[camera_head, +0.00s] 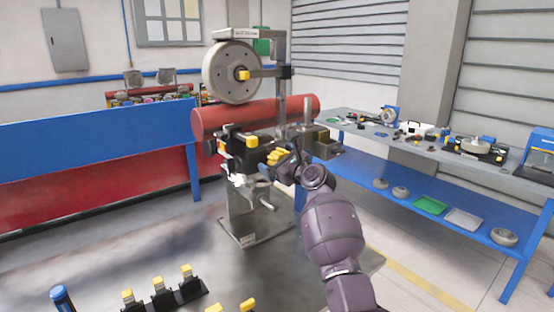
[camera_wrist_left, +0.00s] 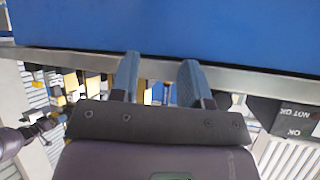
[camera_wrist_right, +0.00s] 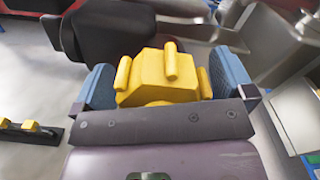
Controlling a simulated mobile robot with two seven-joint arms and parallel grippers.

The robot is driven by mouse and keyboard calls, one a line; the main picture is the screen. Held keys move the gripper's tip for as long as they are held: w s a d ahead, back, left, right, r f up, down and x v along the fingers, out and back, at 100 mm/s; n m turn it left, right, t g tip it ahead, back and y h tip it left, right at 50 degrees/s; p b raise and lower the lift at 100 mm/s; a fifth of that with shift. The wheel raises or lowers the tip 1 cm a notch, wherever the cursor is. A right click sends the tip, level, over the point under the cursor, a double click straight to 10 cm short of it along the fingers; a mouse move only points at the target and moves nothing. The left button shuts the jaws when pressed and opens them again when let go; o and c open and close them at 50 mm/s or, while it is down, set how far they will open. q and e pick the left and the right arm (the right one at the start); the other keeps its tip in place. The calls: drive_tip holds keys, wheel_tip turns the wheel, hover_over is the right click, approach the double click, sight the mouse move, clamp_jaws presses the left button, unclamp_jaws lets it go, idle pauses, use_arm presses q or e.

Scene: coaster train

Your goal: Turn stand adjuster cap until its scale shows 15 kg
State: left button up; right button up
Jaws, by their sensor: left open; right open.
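The stand (camera_head: 247,212) rises from a grey metal table in the middle of the head view. Its yellow lobed adjuster cap (camera_head: 277,157) faces my right gripper (camera_head: 287,164). In the right wrist view the cap (camera_wrist_right: 165,72) sits between the two blue fingers of that gripper (camera_wrist_right: 163,80), which are open on either side of it. Whether the fingers touch the cap I cannot tell. The scale is not readable in any view. My left gripper (camera_wrist_left: 160,80) is open and empty in the left wrist view, with a blue surface beyond it; it is outside the head view.
A red cylinder (camera_head: 170,118) lies behind the stand, below a large grey wheel (camera_head: 222,72). Several yellow-topped black fixtures (camera_head: 160,295) and a blue cylinder (camera_head: 62,299) stand at the front left. A blue workbench (camera_head: 450,213) with parts is at the right.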

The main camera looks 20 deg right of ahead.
drive_tip(key=shift+w+a, duration=0.1)
drive_tip(key=shift+w, duration=0.2)
drive_tip(key=c, duration=0.9)
drive_tip(key=shift+o, duration=0.2)
drive_tip(key=shift+n, duration=0.3)
